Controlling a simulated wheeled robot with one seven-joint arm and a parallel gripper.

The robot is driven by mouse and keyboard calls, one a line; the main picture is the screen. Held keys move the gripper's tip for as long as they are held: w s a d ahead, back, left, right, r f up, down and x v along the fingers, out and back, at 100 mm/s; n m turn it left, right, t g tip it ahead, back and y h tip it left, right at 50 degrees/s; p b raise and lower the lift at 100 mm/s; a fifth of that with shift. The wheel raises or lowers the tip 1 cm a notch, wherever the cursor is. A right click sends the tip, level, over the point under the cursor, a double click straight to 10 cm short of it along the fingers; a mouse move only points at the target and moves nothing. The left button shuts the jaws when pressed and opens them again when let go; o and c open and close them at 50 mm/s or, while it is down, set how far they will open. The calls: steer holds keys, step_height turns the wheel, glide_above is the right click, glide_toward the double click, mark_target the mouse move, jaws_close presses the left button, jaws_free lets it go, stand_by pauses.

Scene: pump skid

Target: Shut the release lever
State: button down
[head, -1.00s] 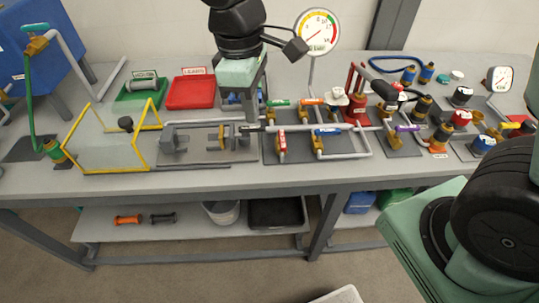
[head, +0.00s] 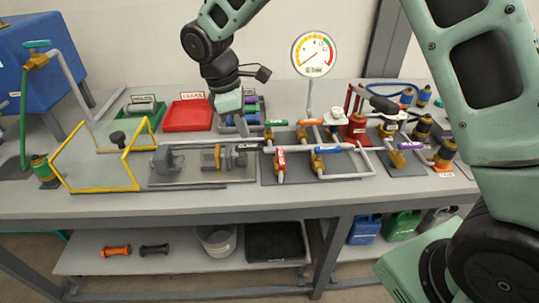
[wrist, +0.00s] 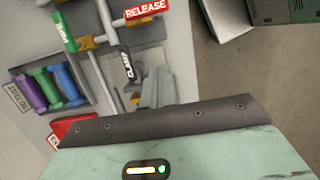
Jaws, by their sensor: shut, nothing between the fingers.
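The release lever (head: 280,158) is a red handle with a white label on a brass valve, at the front left of the grey valve plate in the head view. In the wrist view the red RELEASE handle (wrist: 147,9) shows at the top edge, partly cut off. My gripper (head: 242,130) is shut and empty, pointing down to the left of and behind the release lever, apart from it. It hangs close to the black CLAMP lever (head: 247,147); I cannot tell whether they touch. In the wrist view the CLAMP lever (wrist: 128,70) lies just beyond my dark fingers.
A green-handled lever (head: 270,133), an orange-handled one (head: 311,122) and a blue-handled one (head: 327,147) stand on nearby pipes. A red tray (head: 189,115) is behind. A yellow frame (head: 97,190) stands at left. The bench front edge is clear.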

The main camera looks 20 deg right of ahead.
mark_target(281, 160)
steer(key=p+x, duration=0.1)
steer(key=x, duration=0.8)
steer(key=shift+s+d+f+p, duration=0.15)
steer(key=shift+f+p, duration=0.05)
steer(key=shift+p, duration=0.1)
steer(key=shift+s+d+f+p, duration=0.1)
steer(key=shift+s+d+p, duration=0.1)
steer(key=shift+d, duration=0.45)
steer(key=shift+s+d+r+p, duration=0.15)
steer(key=shift+d+p, duration=0.1)
steer(key=shift+d, duration=0.35)
steer(key=shift+s+d+f+p, duration=0.15)
steer(key=shift+s+d+p, duration=0.05)
steer(key=shift+d, duration=0.45)
